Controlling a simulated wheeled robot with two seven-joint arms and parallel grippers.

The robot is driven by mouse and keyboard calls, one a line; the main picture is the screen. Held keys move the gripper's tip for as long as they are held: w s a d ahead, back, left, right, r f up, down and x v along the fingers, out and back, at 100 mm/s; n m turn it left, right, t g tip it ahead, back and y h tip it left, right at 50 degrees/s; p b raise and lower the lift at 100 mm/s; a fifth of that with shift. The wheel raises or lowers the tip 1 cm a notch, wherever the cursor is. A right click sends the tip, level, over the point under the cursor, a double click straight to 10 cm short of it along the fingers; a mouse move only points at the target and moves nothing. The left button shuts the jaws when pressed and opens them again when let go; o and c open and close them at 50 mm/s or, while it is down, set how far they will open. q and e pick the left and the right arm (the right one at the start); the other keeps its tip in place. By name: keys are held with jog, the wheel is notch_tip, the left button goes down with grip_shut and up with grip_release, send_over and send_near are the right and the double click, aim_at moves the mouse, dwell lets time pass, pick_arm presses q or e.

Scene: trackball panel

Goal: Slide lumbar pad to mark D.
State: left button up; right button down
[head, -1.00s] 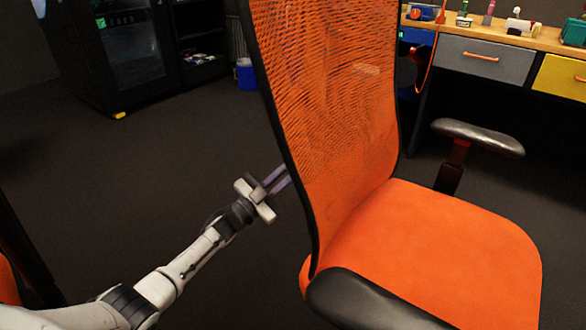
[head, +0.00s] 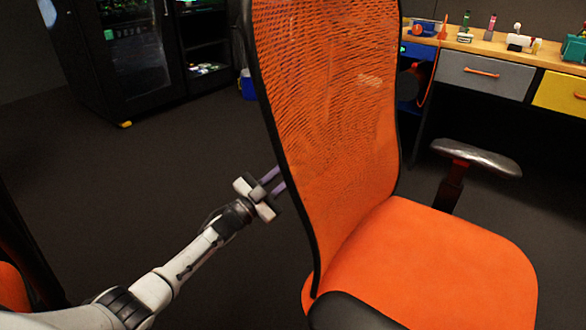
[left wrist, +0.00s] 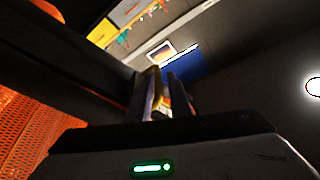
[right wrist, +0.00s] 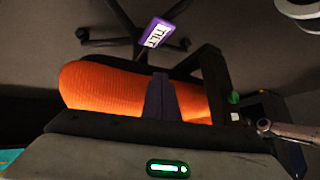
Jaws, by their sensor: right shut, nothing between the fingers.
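The orange mesh backrest (head: 325,110) of an office chair stands in the middle of the head view, with its orange seat (head: 430,255) at right. I cannot make out the lumbar pad or mark D; a small pale patch (head: 368,80) shows on the mesh. My left gripper (head: 280,180) is beside the backrest's dark left edge, its two purple fingers apart; contact is unclear. Its fingers (left wrist: 163,88) also show in the left wrist view, with nothing clearly held between them. My right gripper (right wrist: 160,90) is shut and empty in front of an orange cushioned surface (right wrist: 100,90).
A dark armrest (head: 475,158) is at right and another (head: 350,312) at the front. A workbench with a grey drawer (head: 482,75) and a yellow drawer (head: 562,92) stands behind. A black glass-door cabinet (head: 130,60) is back left.

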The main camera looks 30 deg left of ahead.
pick_arm(q)
jog(key=shift+d+r, duration=0.1)
jog(key=shift+r, duration=0.15)
jog(key=shift+s+f, duration=0.1)
jog(key=shift+s, duration=0.15)
jog(key=p+v, duration=0.1)
jog(key=v, duration=0.9)
jog(key=shift+f+p, duration=0.15)
jog(key=shift+p, duration=0.25)
pick_arm(e)
jog(key=shift+s+d+r+m+t, duration=0.3)
jog(key=shift+d+r+t, duration=0.2)
jog(key=shift+r, duration=0.05)
pick_arm(q)
jog(key=shift+w, duration=0.1)
